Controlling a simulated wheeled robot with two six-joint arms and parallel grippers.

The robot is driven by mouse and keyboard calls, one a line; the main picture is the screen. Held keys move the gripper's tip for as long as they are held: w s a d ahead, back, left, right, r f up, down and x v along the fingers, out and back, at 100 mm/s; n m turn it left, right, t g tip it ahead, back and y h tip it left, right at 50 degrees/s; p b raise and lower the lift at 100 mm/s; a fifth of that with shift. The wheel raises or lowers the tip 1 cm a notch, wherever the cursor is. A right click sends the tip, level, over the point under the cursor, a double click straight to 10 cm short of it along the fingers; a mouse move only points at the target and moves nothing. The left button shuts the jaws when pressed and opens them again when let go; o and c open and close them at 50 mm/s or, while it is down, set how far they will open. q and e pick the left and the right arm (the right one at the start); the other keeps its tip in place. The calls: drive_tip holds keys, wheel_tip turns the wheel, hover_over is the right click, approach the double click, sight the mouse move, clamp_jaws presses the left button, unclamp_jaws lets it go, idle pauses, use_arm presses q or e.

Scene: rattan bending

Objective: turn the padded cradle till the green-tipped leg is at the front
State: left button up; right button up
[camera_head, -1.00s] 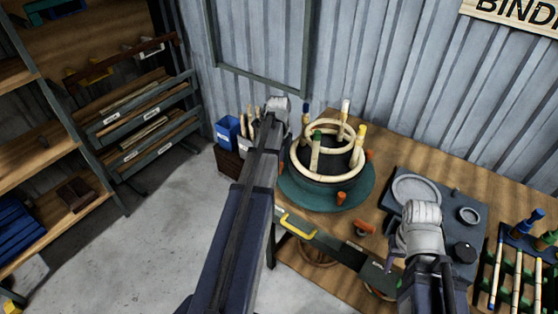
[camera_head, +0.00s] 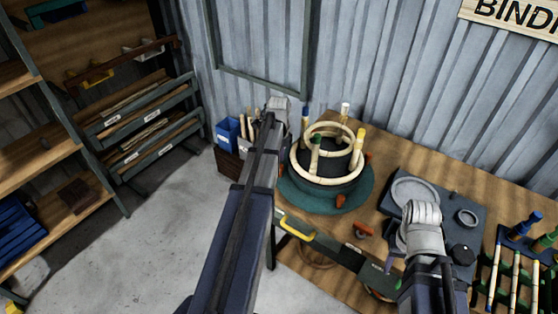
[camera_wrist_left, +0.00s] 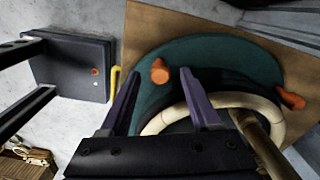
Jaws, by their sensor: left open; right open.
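The padded cradle (camera_head: 322,181) is a dark round drum on a green turntable disc (camera_head: 300,203) with orange pegs. Pale rattan hoops (camera_head: 298,168) sit around and above it. The green-tipped leg (camera_head: 315,141) stands at the near left side. Blue-tipped (camera_head: 305,113), white-tipped (camera_head: 345,109) and yellow-tipped (camera_head: 360,134) legs stand farther round. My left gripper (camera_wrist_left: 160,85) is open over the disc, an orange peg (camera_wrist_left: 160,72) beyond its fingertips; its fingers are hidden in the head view. My right gripper (camera_head: 393,257) is open and empty at the table's front, apart from the cradle.
A dark plate with a round dish (camera_head: 412,190) lies right of the cradle. A rack of rattan sticks (camera_head: 515,275) stands at the far right. A blue bin (camera_head: 228,130) and tool pot are left of the table. A yellow handle (camera_head: 303,231) juts from the front edge.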

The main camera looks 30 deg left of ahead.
use_arm(q)
wheel_tip(320, 180, up, 7)
drive_tip(key=p, duration=0.6)
drive_tip(key=shift+f, duration=0.15)
drive_tip(key=shift+f, duration=0.1)
